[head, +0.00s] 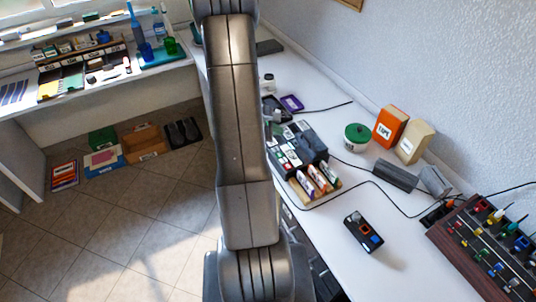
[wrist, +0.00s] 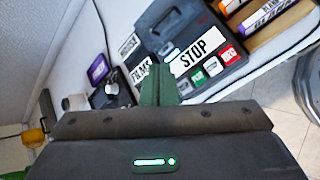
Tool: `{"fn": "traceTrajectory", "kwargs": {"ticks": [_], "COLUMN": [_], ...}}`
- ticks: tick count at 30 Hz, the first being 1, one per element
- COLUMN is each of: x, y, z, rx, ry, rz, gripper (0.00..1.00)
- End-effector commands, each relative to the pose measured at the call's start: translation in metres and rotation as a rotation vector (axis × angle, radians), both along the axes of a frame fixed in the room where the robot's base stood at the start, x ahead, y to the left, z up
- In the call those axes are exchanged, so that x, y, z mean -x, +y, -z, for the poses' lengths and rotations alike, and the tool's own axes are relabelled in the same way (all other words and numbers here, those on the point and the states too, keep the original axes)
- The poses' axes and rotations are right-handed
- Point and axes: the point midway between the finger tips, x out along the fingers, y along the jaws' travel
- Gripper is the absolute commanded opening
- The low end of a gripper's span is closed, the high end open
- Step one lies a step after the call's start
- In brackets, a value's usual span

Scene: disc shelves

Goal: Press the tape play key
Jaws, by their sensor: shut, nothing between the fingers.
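The tape player (head: 311,142) is a dark box on the white counter, partly hidden by my arm in the head view. In the wrist view the tape player (wrist: 172,22) shows a large white STOP label and a row of small keys. The green key (wrist: 197,76), with small white lettering that seems to read PLAY, is beside a white key (wrist: 212,66) and a red key (wrist: 229,55). My gripper (wrist: 158,72) has its green fingers shut and empty, left of the green key. Whether the fingertips touch anything cannot be told.
Cassettes in a wooden tray (head: 334,184) sit beside the player. A purple-framed item (wrist: 98,69) and small labelled blocks lie left of the fingers. A green-lidded jar (head: 357,137), an orange box (head: 390,125) and a small black device (head: 363,232) stand on the counter.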

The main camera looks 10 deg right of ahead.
Motion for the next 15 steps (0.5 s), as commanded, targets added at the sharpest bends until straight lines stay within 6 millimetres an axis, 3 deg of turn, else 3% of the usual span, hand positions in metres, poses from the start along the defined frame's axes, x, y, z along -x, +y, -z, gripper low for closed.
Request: {"fn": "traceTrajectory", "kwargs": {"ticks": [15], "x": [0.0001], "y": [0.0], "z": [0.0056], "rx": [0.0], "ry": [0.001], "rz": [0.0], "gripper": [0.0]}}
